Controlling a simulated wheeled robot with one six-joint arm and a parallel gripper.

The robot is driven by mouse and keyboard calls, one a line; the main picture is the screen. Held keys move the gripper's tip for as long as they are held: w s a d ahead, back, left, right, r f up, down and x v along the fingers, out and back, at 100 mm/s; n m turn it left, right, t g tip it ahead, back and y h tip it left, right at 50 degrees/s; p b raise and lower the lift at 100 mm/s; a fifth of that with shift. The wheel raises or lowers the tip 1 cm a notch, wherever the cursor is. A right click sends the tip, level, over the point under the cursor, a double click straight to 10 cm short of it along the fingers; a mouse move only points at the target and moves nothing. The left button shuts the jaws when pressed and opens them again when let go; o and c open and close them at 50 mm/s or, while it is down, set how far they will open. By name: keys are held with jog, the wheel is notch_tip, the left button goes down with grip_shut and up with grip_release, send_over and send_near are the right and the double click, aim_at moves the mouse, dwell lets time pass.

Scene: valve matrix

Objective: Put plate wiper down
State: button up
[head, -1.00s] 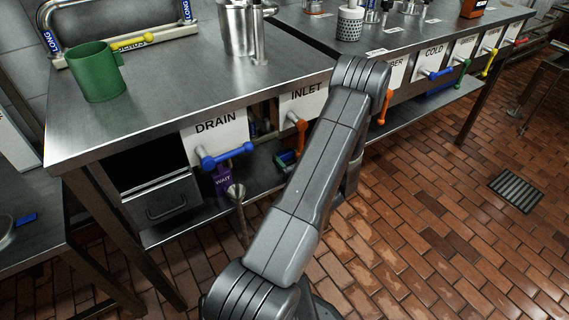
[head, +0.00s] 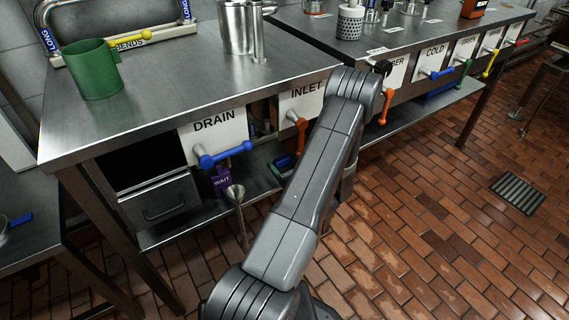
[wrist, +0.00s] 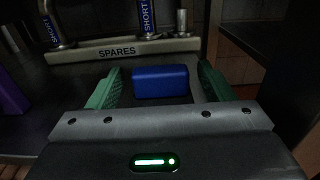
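A blue block (wrist: 160,81), which I take to be the plate wiper, rests on a dark surface in the wrist view. My gripper (wrist: 160,80) has its two green fingers spread on either side of it. A narrow gap shows between the block and each finger, so the gripper is open around it, not pressed on it. The block's underside is hidden. In the head view, my arm covers most of that area. A small teal and blue patch (head: 284,166) shows on the lower shelf beside my arm, too small to tell what it is.
A tray marked SPARES (wrist: 118,52) with SHORT pipes stands just beyond the block. A purple thing (wrist: 10,95) is at left. The bench (head: 150,105) overhangs the lower shelf, with blue (head: 225,154) and orange (head: 299,133) valve handles at its front.

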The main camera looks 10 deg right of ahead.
aim_at(285, 168)
jog(key=shift+r, duration=0.15)
jog(key=shift+s+d+p, duration=0.1)
jog(key=shift+s+p, duration=0.05)
jog(key=shift+p, duration=0.15)
jog(key=p+v, duration=0.1)
jog(key=v, duration=1)
jog(key=shift+s, duration=0.35)
jog(key=x, duration=0.4)
jog(key=b+x, duration=0.1)
jog(key=x, duration=0.3)
jog(key=b+x, duration=0.1)
jog(key=x, duration=0.3)
jog(key=shift+w+f, duration=0.15)
jog(key=shift+f, duration=0.25)
notch_tip(285, 168, up, 3)
jog(key=shift+d+r+p, duration=0.1)
jog(key=shift+r+p, duration=0.05)
jog(key=shift+p, duration=0.75)
jog(key=shift+r, duration=0.5)
